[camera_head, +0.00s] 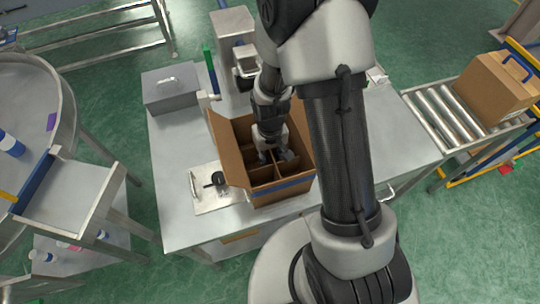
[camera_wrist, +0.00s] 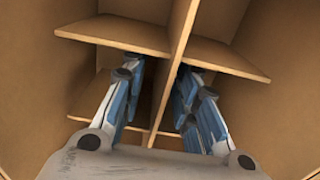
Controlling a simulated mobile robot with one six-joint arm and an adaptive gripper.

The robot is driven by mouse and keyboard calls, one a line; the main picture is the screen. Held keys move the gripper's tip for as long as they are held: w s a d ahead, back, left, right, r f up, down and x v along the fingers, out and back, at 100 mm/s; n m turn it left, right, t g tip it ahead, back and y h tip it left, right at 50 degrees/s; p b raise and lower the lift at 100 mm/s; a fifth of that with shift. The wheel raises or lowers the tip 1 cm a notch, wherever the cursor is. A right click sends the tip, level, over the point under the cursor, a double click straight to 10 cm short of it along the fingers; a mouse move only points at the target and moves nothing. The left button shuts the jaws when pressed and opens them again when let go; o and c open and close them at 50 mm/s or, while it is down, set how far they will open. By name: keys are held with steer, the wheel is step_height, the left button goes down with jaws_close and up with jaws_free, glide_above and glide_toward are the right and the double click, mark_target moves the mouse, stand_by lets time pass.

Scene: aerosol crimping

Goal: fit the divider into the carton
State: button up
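The open brown carton (camera_head: 295,190) stands on the table, its left flap folded outward. The brown cardboard divider (camera_head: 262,174) is inside it, with crossing panels forming several cells. The carton's inner wall (camera_wrist: 285,85) and the divider (camera_wrist: 181,28) fill the wrist view. My gripper (camera_head: 275,156) reaches down into the carton from above. In the wrist view, my gripper (camera_wrist: 160,72) has its blue-padded fingers on either side of one long divider panel, with a visible gap at the left finger. How fully the divider is seated is hidden by my gripper and the walls.
A grey lidded box (camera_head: 170,90) is at the table's back left. A metal plate with a black part (camera_head: 212,188) lies left of the carton. A crimping machine (camera_head: 235,40) stands behind. A roller conveyor (camera_head: 440,118) with another carton (camera_head: 492,85) is at right.

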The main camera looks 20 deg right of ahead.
step_height(320, 180, up, 12)
stand_by(0.6)
stand_by(0.5)
steer(key=shift+r, duration=0.25)
steer(key=s+r+t, duration=0.4)
steer(key=s+r, duration=1.1)
steer(key=r, duration=0.3)
steer(key=shift+s+r+t, duration=0.15)
steer(key=shift+s+t, duration=0.05)
steer(key=shift+t, duration=0.1)
steer(key=shift+d, duration=0.15)
